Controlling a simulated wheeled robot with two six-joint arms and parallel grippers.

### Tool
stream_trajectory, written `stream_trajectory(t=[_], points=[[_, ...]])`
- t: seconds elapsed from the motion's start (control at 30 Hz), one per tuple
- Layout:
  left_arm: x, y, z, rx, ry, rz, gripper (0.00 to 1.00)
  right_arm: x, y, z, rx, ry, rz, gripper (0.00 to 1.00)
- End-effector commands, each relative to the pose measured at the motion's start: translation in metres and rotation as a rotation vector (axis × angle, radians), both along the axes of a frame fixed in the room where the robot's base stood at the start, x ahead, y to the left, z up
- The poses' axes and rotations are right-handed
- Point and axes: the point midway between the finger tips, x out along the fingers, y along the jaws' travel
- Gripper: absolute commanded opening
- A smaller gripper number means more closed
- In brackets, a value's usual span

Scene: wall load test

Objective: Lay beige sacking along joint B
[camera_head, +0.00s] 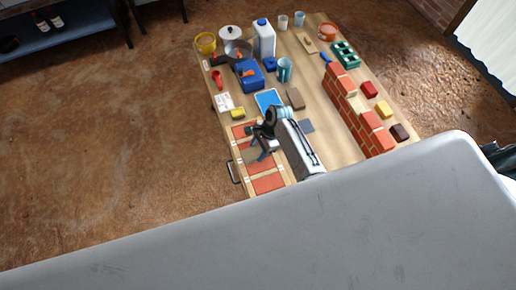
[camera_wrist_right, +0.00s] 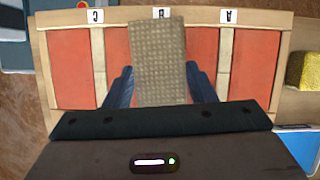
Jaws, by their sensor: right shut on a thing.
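A beige sacking strip (camera_wrist_right: 158,75) with a woven texture is held between the blue fingers of my right gripper (camera_wrist_right: 161,84). The gripper also shows in the head view (camera_head: 263,144), over the near left part of the table. The red board (camera_wrist_right: 74,70) has pale joints and labels C (camera_wrist_right: 96,16), B (camera_wrist_right: 160,13) and A (camera_wrist_right: 228,16), seen upside down. The sacking lies in line with label B and hides joint B beneath it. Whether it touches the board I cannot tell. My left gripper is not in view.
A brick wall (camera_head: 352,105) stands along the table's right side. A yellow sponge (camera_wrist_right: 302,70) lies beside the board. A blue tray (camera_head: 268,102), a blue box (camera_head: 249,75), a white jug (camera_head: 263,40) and cups are farther back. Bare wood (camera_head: 335,148) shows right of my arm.

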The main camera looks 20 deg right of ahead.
Motion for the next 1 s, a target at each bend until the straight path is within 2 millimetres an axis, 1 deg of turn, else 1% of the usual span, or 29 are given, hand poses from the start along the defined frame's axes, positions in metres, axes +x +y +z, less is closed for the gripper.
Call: stream_trajectory(t=[0.67,0.7,0.77,0.8,1.0], points=[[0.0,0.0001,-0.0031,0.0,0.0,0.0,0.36,0.0002,-0.0001,-0.01,0.0,0.0,0.0,0.32],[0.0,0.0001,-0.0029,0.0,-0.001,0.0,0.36,0.0002,-0.0001,-0.0097,0.0,0.0,0.0,0.56],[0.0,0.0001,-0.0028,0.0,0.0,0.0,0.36,0.0002,-0.0001,-0.0097,0.0,0.0,0.0,0.68],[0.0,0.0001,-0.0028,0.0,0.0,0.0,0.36,0.0002,-0.0001,-0.0096,0.0,0.0,0.0,0.76],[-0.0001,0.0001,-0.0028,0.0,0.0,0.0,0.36,0.0,-0.0001,-0.0097,0.0,0.0,0.0,0.76]])
